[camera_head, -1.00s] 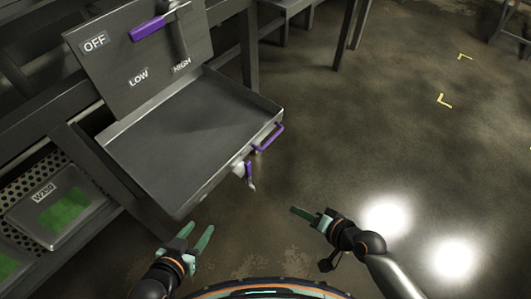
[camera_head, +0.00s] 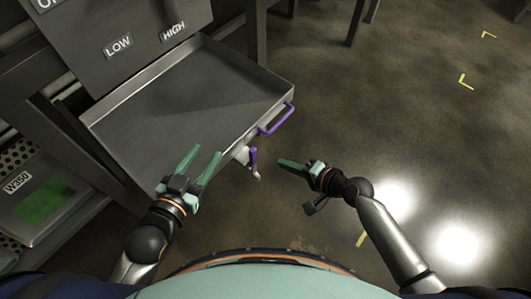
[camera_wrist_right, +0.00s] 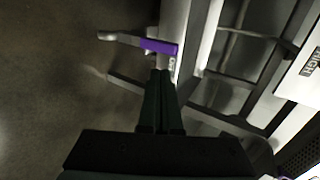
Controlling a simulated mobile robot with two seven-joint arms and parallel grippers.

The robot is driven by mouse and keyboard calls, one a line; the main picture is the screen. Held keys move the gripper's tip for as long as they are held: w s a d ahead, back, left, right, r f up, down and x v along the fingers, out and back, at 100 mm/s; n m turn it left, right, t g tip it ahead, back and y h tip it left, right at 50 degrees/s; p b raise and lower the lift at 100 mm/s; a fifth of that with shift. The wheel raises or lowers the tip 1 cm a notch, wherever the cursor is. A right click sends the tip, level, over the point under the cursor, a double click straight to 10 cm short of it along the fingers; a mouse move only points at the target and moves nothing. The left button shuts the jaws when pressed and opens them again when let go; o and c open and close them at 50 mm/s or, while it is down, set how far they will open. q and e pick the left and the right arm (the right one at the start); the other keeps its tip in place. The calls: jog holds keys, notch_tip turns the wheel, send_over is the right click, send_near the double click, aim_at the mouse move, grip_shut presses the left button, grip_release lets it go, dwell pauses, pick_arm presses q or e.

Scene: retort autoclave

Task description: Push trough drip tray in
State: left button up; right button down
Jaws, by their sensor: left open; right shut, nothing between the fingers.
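The trough drip tray (camera_head: 190,98) is a wide, shallow grey metal tray. It sticks out from under a grey panel in the head view and looks empty. A purple handle (camera_head: 277,119) is on its front edge. My left gripper (camera_head: 202,152) is open and empty, at or over the tray's near edge; I cannot tell if it touches. My right gripper (camera_head: 283,162) is shut and empty, in front of the tray, right of a small valve with a purple lever (camera_head: 253,157). The lever also shows just beyond the right fingers (camera_wrist_right: 157,84) in the right wrist view.
The grey panel (camera_head: 112,62) behind the tray carries LOW and HIGH labels. A W350 box (camera_head: 42,205) with a green patch sits on a lower shelf at left. Dark legs stand behind. The floor (camera_head: 400,110) at right is open, with yellow corner marks.

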pick_arm(q)
notch_tip(320, 180, up, 12)
jog(key=w+m+t+h+b, duration=0.1)
jog(key=m+t+h+b, duration=0.1)
jog(key=t, duration=0.2)
jog(key=shift+d+t, duration=0.3)
jog(key=shift+t, duration=0.1)
pick_arm(e)
jog(key=w+a+f, duration=0.2)
jog(key=w+a, duration=0.2)
jog(key=a, duration=0.2)
jog(key=shift+w, duration=0.4)
jog(key=shift+a, duration=0.15)
